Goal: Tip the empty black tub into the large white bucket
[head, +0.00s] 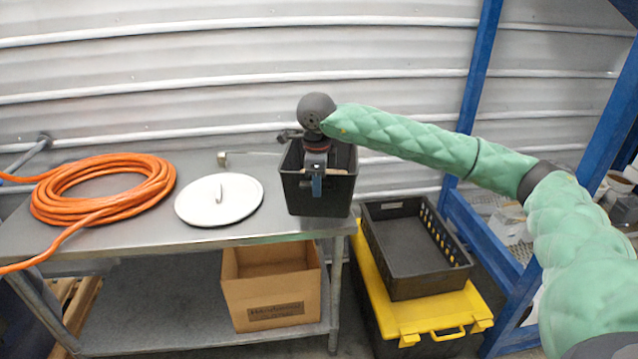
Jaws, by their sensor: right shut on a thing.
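The black tub (322,200) is upright at the right end of the metal table, near its front edge. I cannot tell whether its base touches the table top. Its visible inside looks dark, with no contents showing. My right gripper (316,186) points down from above and is shut on the tub's near wall at the rim. The gripper hides part of the tub's opening. I see no large white bucket that I can make out. My left gripper is out of view.
The metal table (190,248) bears an orange hose coil (60,207) and a white round lid (219,199). A cardboard box (272,290) sits on its lower shelf. A black crate (416,285) rests on a yellow-lidded bin (400,322) to the right, beside a blue rack (484,240).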

